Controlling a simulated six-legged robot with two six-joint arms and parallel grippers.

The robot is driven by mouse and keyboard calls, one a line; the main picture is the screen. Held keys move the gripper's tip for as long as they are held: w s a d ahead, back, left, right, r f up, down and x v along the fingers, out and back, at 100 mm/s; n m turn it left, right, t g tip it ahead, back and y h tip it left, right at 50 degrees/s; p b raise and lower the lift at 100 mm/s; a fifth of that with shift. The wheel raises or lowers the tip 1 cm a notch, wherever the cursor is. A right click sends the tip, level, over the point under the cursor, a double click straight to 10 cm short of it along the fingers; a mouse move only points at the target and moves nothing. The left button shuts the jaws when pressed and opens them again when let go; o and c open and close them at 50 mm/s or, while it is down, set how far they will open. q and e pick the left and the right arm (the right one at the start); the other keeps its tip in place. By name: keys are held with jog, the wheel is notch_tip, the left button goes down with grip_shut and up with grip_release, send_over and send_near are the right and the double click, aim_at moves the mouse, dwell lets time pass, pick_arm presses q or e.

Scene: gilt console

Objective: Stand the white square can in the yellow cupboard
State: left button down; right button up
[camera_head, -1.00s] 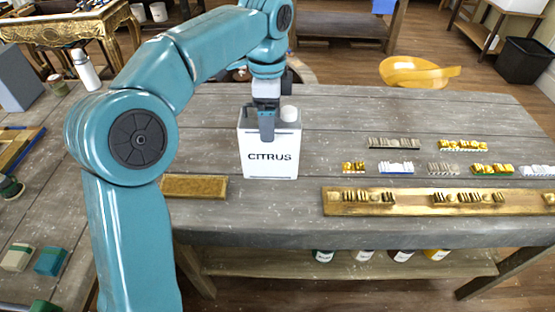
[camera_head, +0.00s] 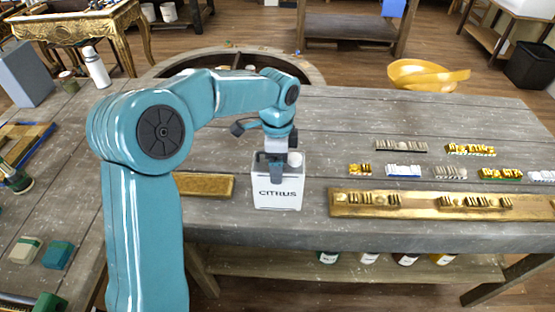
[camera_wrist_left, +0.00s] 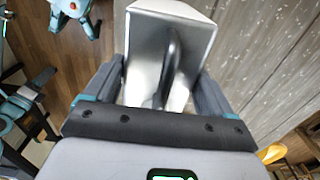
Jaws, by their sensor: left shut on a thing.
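The white square can (camera_head: 278,188), marked CITRUS, is upright near the front edge of the grey table, with a round white cap on top. My left gripper (camera_head: 273,166) is shut on it from above. In the left wrist view the can (camera_wrist_left: 168,40) sits between the two fingers of my left gripper (camera_wrist_left: 160,85), with a dark curved handle-like part showing. I cannot tell whether the can's base touches the table. I see no yellow cupboard in these views. My right gripper is not in view.
A gold strip (camera_head: 345,210) lies along the table's front edge, right of the can, with small coloured blocks (camera_head: 403,171) behind it. A shelf (camera_head: 265,265) with bottles is below. The grey tabletop (camera_head: 345,125) behind is clear.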

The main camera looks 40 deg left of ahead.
pick_arm(q)
jog(key=shift+s+d+r, duration=0.15)
jog(key=shift+s, duration=0.1)
jog(key=shift+c, duration=0.8)
grip_release()
jog(key=shift+f, duration=0.2)
jog(key=shift+o, duration=0.8)
jog(key=shift+w, duration=0.2)
jog(key=shift+s+r, duration=0.15)
jog(key=shift+r, duration=0.2)
notch_tip(320, 180, up, 12)
jog(key=shift+f, duration=0.15)
